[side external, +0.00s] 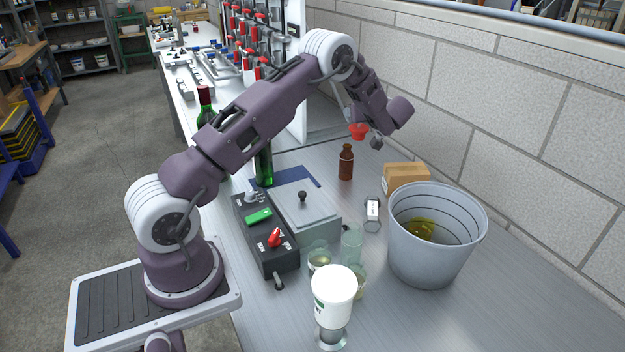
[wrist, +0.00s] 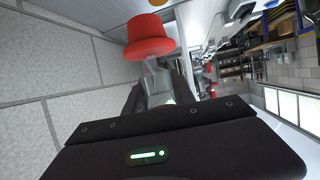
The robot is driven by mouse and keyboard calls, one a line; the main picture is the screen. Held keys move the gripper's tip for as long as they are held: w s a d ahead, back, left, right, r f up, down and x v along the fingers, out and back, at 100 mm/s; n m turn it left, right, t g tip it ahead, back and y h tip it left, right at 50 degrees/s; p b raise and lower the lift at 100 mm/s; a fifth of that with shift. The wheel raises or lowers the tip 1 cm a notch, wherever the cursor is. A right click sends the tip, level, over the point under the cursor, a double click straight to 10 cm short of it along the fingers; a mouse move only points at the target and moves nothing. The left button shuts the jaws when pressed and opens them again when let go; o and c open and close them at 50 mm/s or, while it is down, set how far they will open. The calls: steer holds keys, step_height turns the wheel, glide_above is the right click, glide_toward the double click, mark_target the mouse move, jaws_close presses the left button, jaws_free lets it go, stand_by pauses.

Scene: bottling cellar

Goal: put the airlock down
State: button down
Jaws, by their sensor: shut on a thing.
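The airlock, as I take it, is a red, flared, cap-like piece (side external: 358,131) at the end of my arm, in the air above the bench. In the wrist view this red piece (wrist: 150,38) sits at the tips of my gripper (wrist: 154,72), which is shut on it. The two dark fingers reach up to it, and its lower part between them is hard to make out. In the side view my gripper (side external: 366,133) is tilted and small, high above the brown bottle (side external: 346,163) and apart from the bench top (side external: 540,300).
A grey bucket (side external: 400,245) with yellowish contents stands at right, by a cardboard box (side external: 408,179). A lidded grey box (side external: 305,220), a control box (side external: 262,240), green bottles (side external: 264,165), glass jars (side external: 351,243) and a white cup (side external: 333,288) crowd the middle. The front right bench is clear.

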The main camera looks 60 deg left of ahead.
steer(key=s+a+f+n+g, duration=0.2)
steer(key=s+a+n+g, duration=0.1)
steer(key=s, duration=0.3)
steer(key=s+a+f+n+g, duration=0.2)
steer(key=s+a+g, duration=0.2)
steer(key=s, duration=0.3)
steer(key=shift+n, duration=0.4)
step_height(320, 180, down, 10)
steer(key=shift+s+d, duration=0.1)
steer(key=shift+d, duration=0.05)
steer(key=shift+f, duration=0.2)
steer(key=c, duration=1)
jaws_free()
steer(key=shift+c, duration=0.2)
